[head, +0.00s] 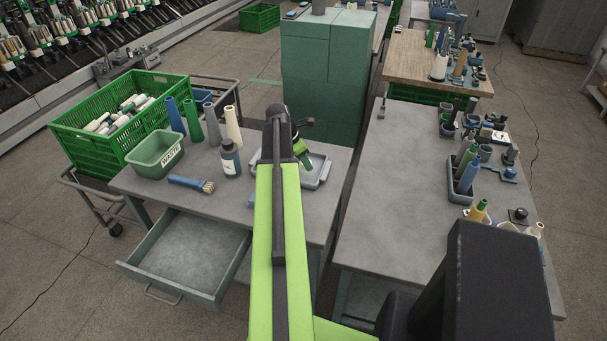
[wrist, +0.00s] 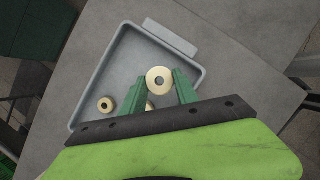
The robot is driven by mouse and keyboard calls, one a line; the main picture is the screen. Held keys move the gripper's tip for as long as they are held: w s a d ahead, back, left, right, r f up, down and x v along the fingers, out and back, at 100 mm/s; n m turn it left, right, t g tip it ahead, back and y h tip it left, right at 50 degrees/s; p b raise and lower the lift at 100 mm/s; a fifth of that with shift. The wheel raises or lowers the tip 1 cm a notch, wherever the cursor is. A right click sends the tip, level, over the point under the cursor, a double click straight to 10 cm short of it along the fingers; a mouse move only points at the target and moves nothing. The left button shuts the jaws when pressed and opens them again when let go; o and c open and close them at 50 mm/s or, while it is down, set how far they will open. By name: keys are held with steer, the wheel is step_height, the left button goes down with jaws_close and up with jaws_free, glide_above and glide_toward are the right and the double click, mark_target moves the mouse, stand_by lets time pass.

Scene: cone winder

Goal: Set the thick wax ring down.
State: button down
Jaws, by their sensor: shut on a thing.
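My gripper (wrist: 160,82) has its two green fingers shut on a cream wax ring (wrist: 159,80) with a dark centre hole. The held ring looks larger than the other ring that shows whole, and it appears over the grey tray (wrist: 101,67). I cannot tell its height above the tray floor. A smaller cream ring (wrist: 105,104) lies in the tray at the left. Another cream piece (wrist: 149,106) shows between the fingers, mostly hidden. In the head view my gripper (head: 304,155) is over the tray (head: 323,171), and the held ring is hidden.
Left of the tray on the grey table stand a dark bottle (head: 230,158), several cones and a green tub (head: 157,154). A brush (head: 192,183) lies near the front. A drawer (head: 187,255) stands open below. A second grey table (head: 400,190) is at the right.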

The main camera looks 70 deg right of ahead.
mark_target(304, 168)
step_height(304, 168, down, 4)
steer(key=b, duration=0.4)
steer(key=shift+f, duration=0.2)
steer(key=shift+r, duration=0.25)
steer(key=shift+f, duration=0.15)
steer(key=c, duration=0.9)
jaws_free()
steer(key=shift+r+p, duration=0.4)
steer(key=shift+p, duration=0.05)
steer(key=p+v, duration=1)
steer(key=v, duration=0.1)
steer(key=shift+w+a+r+p, duration=0.1)
steer(key=shift+a+r+p, duration=0.1)
steer(key=shift+p, duration=0.1)
